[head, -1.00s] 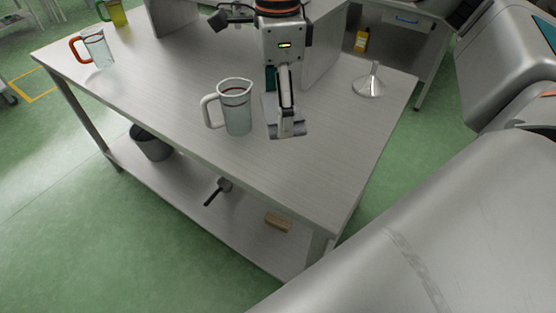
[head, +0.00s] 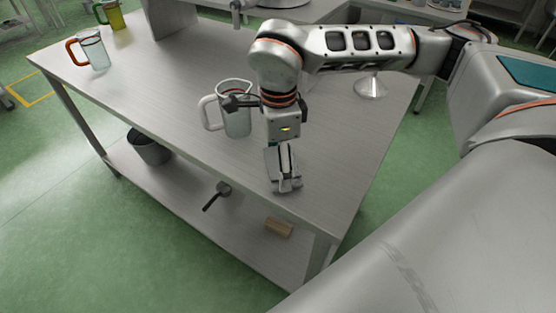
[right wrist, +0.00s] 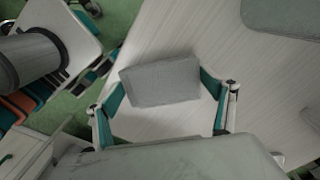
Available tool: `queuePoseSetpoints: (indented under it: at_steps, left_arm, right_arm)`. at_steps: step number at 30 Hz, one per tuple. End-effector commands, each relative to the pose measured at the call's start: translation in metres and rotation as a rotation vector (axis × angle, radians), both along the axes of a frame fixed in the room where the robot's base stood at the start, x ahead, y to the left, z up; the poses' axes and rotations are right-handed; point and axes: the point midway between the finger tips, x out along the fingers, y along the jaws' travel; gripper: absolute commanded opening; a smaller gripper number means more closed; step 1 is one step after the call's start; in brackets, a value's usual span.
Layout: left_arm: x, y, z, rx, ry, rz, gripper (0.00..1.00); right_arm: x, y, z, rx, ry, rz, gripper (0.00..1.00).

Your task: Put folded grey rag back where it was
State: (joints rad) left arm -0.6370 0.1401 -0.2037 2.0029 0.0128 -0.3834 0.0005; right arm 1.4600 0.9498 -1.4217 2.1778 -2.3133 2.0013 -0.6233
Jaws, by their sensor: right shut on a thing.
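My right gripper (head: 285,184) hangs over the bench (head: 325,195) near its front edge, to the right of and nearer than a clear measuring jug (head: 237,119). In the right wrist view, the folded grey rag (right wrist: 162,82) is a flat grey block between the two teal-padded fingers of the right gripper (right wrist: 161,90), which is shut on it. Pale bench top shows beyond the rag. In the head view, the gripper mostly hides the rag, and I cannot tell whether it touches the bench. My left gripper is not in view.
A metal funnel (head: 370,87) stands at the right, partly behind my arm. An orange-handled jug (head: 92,49) and a yellow-green jug (head: 110,15) stand far left. The lower shelf holds a dark bucket (head: 151,147) and a tan block (head: 278,228). Bench left of the clear jug is free.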

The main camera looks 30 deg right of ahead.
Motion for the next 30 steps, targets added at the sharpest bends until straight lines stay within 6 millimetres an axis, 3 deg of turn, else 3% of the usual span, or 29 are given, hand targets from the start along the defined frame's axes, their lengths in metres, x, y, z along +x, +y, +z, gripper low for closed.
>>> queuePoseSetpoints:
  at_steps: [11, 12, 13, 24, 30]
  left_arm:
    - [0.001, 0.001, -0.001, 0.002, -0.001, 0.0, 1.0]
    - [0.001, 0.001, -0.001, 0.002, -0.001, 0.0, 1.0]
    - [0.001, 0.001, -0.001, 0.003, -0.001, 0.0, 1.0]
    - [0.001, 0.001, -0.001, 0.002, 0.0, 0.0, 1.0]
    - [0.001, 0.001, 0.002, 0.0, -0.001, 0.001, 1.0]
  right_arm:
    - [0.0, 0.0, -0.004, 0.0, -0.001, 0.0, 0.63]
    - [0.0, 0.0, -0.003, -0.001, -0.002, 0.0, 0.9]
    - [0.0, 0.0, -0.003, -0.001, -0.002, 0.0, 0.98]
    - [0.001, 0.0, -0.002, 0.0, -0.002, 0.0, 0.99]
    - [0.002, 0.0, 0.019, 0.0, -0.008, 0.0, 0.99]
